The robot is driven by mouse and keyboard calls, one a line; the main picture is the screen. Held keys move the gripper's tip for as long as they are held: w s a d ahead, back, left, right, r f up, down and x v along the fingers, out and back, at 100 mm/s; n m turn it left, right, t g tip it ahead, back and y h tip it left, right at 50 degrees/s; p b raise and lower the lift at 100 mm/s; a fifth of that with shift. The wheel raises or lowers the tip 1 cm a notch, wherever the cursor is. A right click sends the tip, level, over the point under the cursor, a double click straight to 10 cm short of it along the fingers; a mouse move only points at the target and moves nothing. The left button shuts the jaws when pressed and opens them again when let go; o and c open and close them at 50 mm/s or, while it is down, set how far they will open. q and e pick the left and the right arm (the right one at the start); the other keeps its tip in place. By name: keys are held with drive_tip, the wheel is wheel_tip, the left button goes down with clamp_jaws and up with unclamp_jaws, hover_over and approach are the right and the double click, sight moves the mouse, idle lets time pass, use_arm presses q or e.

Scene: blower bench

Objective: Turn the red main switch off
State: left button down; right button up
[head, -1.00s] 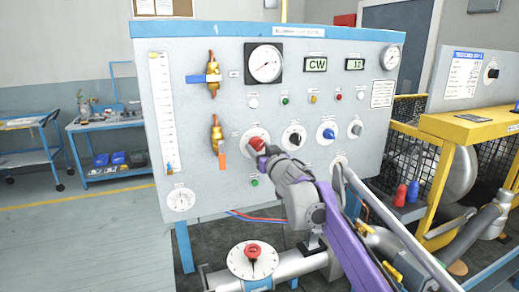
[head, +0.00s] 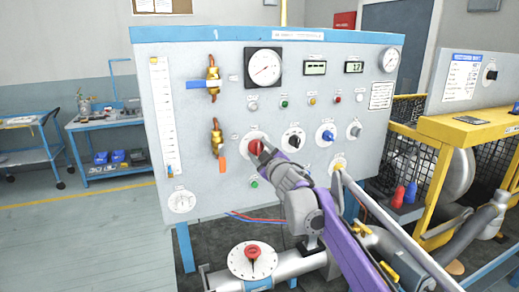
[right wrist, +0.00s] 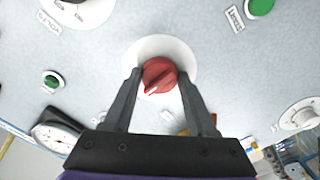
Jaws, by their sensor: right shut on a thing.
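The red main switch (head: 255,147) is a round red knob on a white disc, low in the middle of the grey panel. It also shows in the right wrist view (right wrist: 160,72), with its white pointer mark toward the lower left of that picture. My right gripper (head: 262,149) reaches it from the lower right, and its fingers (right wrist: 160,77) stand on both sides of the knob, shut on it. The gripper hides part of the knob in the head view. My left gripper is not in view.
Beside the switch are a black knob (head: 293,138), a blue knob (head: 328,134) and a green button (head: 254,184). An orange-handled valve (head: 218,140) is close on the left. A yellow frame (head: 460,128) stands at right.

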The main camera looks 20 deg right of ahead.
drive_tip(key=n+p, duration=0.1)
drive_tip(key=n, duration=0.3)
drive_tip(key=shift+r+n, duration=0.15)
drive_tip(key=shift+n, duration=0.15)
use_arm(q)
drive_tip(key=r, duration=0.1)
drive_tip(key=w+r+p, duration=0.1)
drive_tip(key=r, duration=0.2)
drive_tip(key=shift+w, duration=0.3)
use_arm(e)
drive_tip(key=n, duration=0.4)
use_arm(q)
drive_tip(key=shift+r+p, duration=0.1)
drive_tip(key=shift+p, duration=0.2)
use_arm(e)
drive_tip(key=shift+n, duration=0.4)
drive_tip(key=o, duration=1.4)
drive_tip(key=shift+c, duration=0.2)
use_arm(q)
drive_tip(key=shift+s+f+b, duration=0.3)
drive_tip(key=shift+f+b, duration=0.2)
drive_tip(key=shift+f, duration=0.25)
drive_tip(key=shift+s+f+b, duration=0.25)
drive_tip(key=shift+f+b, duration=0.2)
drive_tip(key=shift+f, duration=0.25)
use_arm(e)
drive_tip(key=s, duration=1.1)
drive_tip(key=shift+a, duration=0.3)
